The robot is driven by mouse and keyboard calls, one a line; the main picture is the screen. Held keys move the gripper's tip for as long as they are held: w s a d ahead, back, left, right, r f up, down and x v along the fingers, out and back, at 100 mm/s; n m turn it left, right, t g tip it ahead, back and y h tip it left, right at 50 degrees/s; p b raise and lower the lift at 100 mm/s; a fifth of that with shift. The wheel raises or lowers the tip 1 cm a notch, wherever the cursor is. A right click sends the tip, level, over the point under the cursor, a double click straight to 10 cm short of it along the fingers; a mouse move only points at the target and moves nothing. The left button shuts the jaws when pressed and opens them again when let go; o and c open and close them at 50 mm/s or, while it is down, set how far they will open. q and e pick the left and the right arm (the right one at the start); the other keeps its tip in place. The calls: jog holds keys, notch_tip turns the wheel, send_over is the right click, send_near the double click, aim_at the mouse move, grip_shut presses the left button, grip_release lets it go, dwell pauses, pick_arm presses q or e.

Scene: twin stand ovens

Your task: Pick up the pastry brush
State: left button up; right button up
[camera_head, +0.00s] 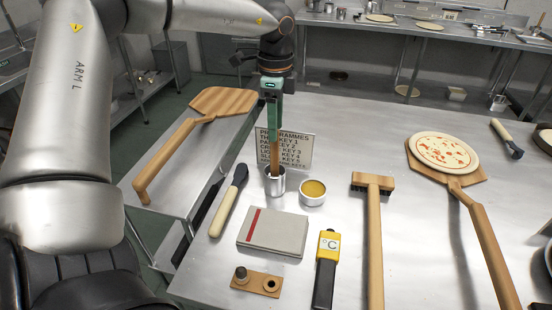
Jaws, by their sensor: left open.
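The pastry brush (274,158) appears to be the wooden-handled tool standing upright in a small metal cup (276,185). Its lower end is hidden inside the cup. My left gripper (272,119) points straight down above the cup, and its green fingers are open at the upper part of the brush handle. One finger covers the top of the handle, so I cannot tell whether the fingers touch it. My right gripper is not in view.
A programme card (296,149) stands right behind the cup. A bowl of yellow liquid (313,192) sits close to its right. A dark-and-cream tool (229,203), a notebook (272,234) and a yellow thermometer (327,260) lie nearby. A pizza peel (475,195) is at right.

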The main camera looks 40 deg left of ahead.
pick_arm(q)
jog(key=p, duration=0.1)
send_over(275, 175)
jog(key=f, duration=0.6)
jog(key=shift+w+a+f, duration=0.2)
jog(key=shift+a+f, duration=0.05)
jog(key=shift+f, duration=0.05)
grip_shut()
